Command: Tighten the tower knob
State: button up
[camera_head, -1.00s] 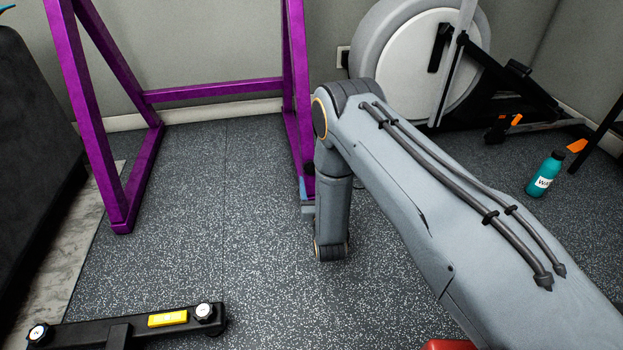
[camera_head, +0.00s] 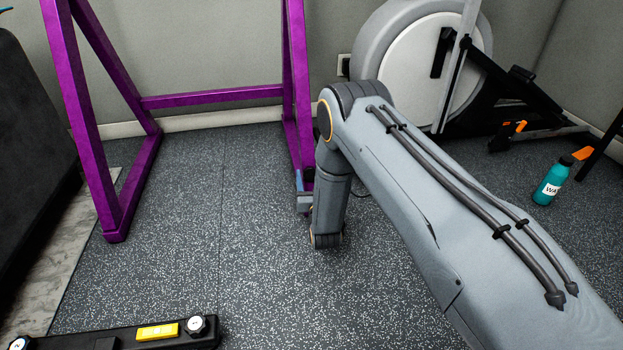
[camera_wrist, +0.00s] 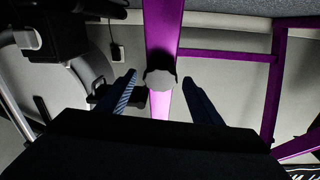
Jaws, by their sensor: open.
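The tower knob (camera_wrist: 159,80) has a grey face and a dark body. It shows in the wrist view against a purple upright (camera_wrist: 162,30) of the steel frame. My gripper (camera_wrist: 159,78) is open. One finger is on each side of the knob in the picture, with a visible gap on both sides. I cannot tell whether the fingertips reach as far as the knob in depth. In the head view the upright (camera_head: 298,80) stands just behind and left of my forearm's end, which hides the knob. Only small parts of my gripper show there.
A black bar (camera_head: 110,340) with a yellow label and white-capped knobs lies at the lower left. An exercise machine with a round grey housing (camera_head: 405,60) stands at the back right. A teal bottle (camera_head: 548,188) is on the floor at right. The middle floor is clear.

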jog(key=c, duration=1.1)
jog(key=shift+r+m+p, duration=0.1)
jog(key=shift+m+p, duration=0.3)
jog(key=shift+m, duration=0.1)
jog(key=m+h+p, duration=0.1)
jog(key=m+p, duration=0.1)
jog(key=m, duration=0.1)
jog(key=shift+s+a+r+m+h, duration=0.1)
jog(key=shift+m+h, duration=0.3)
jog(key=m+h+p, duration=0.1)
jog(key=m+p, duration=0.1)
jog(key=m, duration=0.1)
jog(key=m+g+h+p, duration=0.1)
jog(key=m+h+p, duration=0.1)
jog(key=m+p, duration=0.1)
jog(key=shift+a+m, duration=0.1)
jog(key=shift+m, duration=0.7)
jog(key=m+g+p, duration=0.1)
jog(key=m, duration=0.1)
jog(key=m+g+h+p, duration=0.1)
jog(key=m+p, duration=0.1)
jog(key=m, duration=0.1)
jog(key=shift+r+m, duration=0.1)
jog(key=shift+m, duration=0.2)
jog(key=shift+m+g+p, duration=1)
jog(key=shift+m+p, duration=0.1)
jog(key=shift+m, duration=0.8)
